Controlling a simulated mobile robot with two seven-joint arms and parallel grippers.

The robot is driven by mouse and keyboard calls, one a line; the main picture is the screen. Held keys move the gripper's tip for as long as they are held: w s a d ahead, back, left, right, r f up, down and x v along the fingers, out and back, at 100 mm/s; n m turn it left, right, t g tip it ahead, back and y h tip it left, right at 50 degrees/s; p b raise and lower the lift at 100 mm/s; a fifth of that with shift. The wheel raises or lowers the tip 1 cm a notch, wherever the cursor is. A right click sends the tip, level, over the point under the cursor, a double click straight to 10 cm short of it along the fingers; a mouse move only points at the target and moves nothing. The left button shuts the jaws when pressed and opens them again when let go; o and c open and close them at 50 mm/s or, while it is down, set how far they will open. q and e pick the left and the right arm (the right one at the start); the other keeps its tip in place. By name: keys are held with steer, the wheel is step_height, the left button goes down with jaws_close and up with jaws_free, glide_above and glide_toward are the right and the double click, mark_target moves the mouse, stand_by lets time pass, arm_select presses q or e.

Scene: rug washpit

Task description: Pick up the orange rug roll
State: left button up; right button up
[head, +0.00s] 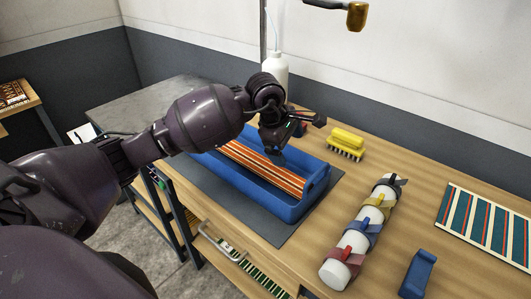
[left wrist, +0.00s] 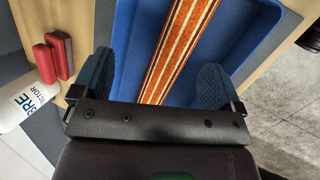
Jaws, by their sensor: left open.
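The orange rug roll (head: 262,168), striped orange and cream, lies lengthwise in a blue tray (head: 290,212) on the wooden bench. My left gripper (head: 297,138) is over the tray and hides part of the roll and the tray's far side. In the left wrist view, the orange rug roll (left wrist: 181,45) runs between the two spread blue finger pads of the left gripper (left wrist: 157,82). Gaps show on both sides of it, and the gripper's body hides its near end. My right gripper is not in view.
A yellow brush (head: 346,143) sits behind the tray, and a white bottle (head: 275,70) stands at the back. A white roll with coloured straps (head: 352,238), a blue block (head: 417,273) and a green striped rug (head: 490,225) lie to the right. Red blocks (left wrist: 52,62) are beside the tray.

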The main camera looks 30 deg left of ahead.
mark_target(276, 168)
arm_select(q)
steer(key=a, duration=0.1)
steer(key=s+a+m+y, duration=0.1)
steer(key=a+g+y, duration=0.1)
steer(key=shift+s+f, duration=0.2)
steer(key=shift+f, duration=0.1)
steer(key=shift+f+m, duration=0.15)
steer(key=shift+m, duration=0.15)
steer(key=x, duration=0.5)
steer(key=shift+f, duration=0.2)
steer(key=shift+s+b+x, duration=0.2)
steer(key=shift+b+x, duration=0.15)
steer(key=shift+x, duration=2.25)
steer(key=shift+a, duration=0.1)
steer(key=c, duration=1.1)
steer(key=shift+c, duration=1)
steer(key=shift+r, duration=0.1)
